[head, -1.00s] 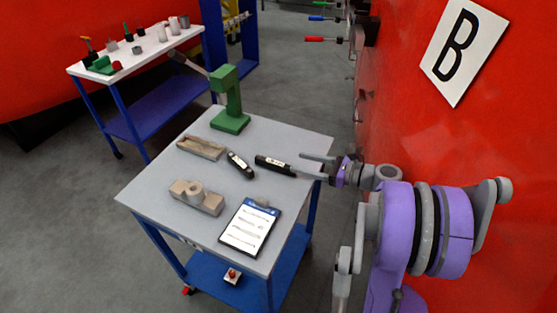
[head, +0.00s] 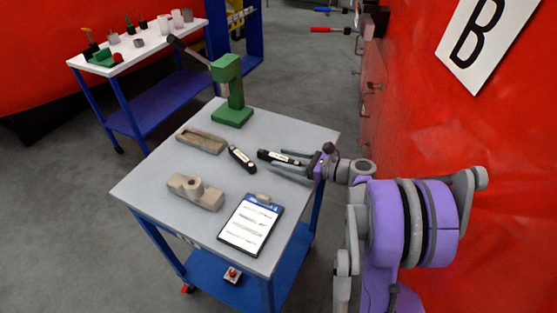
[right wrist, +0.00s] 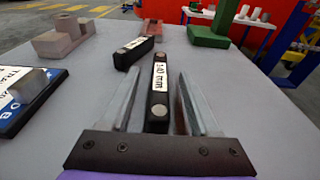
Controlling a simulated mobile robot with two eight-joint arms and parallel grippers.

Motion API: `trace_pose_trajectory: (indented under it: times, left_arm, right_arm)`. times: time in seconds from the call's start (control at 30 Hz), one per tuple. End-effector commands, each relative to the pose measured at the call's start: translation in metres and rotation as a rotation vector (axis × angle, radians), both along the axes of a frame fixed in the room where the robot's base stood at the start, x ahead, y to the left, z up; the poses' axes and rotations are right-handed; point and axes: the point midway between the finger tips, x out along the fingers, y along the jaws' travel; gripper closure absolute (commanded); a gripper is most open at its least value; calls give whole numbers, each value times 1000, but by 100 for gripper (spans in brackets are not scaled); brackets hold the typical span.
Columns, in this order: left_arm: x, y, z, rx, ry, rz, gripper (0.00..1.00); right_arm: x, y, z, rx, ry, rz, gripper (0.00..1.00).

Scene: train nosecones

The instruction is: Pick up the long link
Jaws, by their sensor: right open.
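The long link (head: 280,157) is a black bar lying on the grey table top, with a white label reading 140 mm in the right wrist view (right wrist: 159,85). My right gripper (head: 275,160) is open, with one finger on each side of the link. In the right wrist view the link lies between the two grey fingers (right wrist: 160,76), with a gap visible on both sides. A shorter black link (head: 242,159) lies just left of it and also shows in the right wrist view (right wrist: 133,52). My left gripper is not in view.
The grey table (head: 150,182) also holds a beige block with a boss (head: 195,191), a beige tray (head: 201,141), a clipboard (head: 250,223) and a green press (head: 232,105). A red wall (head: 450,140) stands close on the right.

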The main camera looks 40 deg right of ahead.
Motion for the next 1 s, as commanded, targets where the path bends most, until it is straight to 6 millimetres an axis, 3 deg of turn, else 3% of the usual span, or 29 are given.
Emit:
trace_pose_trajectory:
  times: [0.13, 0.47, 1.0]
  left_arm:
    - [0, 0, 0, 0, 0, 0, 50]
    - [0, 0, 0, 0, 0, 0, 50]
    - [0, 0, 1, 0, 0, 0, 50]
  right_arm:
    - [0, 0, 0, 0, 0, 0, 41]
    - [0, 0, 0, 0, 0, 0, 100]
    - [-1, 0, 4, 0, -1, 0, 100]
